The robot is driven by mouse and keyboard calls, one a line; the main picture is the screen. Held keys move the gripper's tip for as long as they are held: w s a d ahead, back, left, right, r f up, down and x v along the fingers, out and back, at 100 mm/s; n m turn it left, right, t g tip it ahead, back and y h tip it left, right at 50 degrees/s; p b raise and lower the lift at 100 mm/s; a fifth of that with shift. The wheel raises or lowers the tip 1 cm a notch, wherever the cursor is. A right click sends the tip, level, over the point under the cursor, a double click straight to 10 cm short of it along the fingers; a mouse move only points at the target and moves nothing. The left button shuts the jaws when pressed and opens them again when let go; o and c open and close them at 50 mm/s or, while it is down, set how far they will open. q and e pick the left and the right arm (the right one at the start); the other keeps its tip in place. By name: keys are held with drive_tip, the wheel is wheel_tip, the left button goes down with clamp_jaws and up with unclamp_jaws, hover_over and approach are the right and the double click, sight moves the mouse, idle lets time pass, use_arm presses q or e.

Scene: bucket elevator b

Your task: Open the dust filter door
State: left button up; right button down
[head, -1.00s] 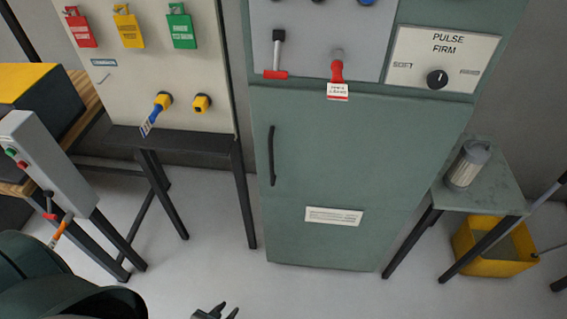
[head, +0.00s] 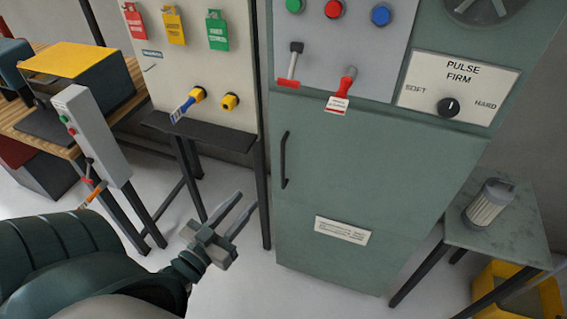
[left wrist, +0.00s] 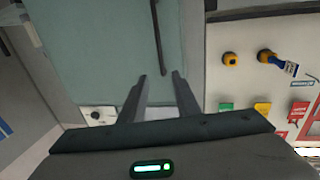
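The dust filter door (head: 380,190) is the grey-green lower panel of the cabinet and looks closed. Its dark vertical handle (head: 285,160) is near the door's left edge. My left gripper (head: 246,212) is open and empty, in front of the cabinet, left of the handle and a little lower in the head view. In the left wrist view the handle (left wrist: 158,38) stands beyond the open fingers (left wrist: 156,84), apart from them. The right gripper is not in view.
Left of the door is a beige panel (head: 205,75) on dark legs, with tags and yellow plugs. A small side table (head: 500,232) with a filter cartridge (head: 489,205) stands at the right, above a yellow bin (head: 545,298). A red-handled lever (head: 345,85) is above the door.

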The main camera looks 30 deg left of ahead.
use_arm(q)
drive_tip(key=shift+a+f, duration=0.1)
drive_tip(key=w+p, duration=0.5)
drive_tip(key=w, duration=1.2)
drive_tip(key=shift+w+a+p, duration=0.2)
drive_tip(key=shift+a+p, duration=0.1)
clamp_jaws()
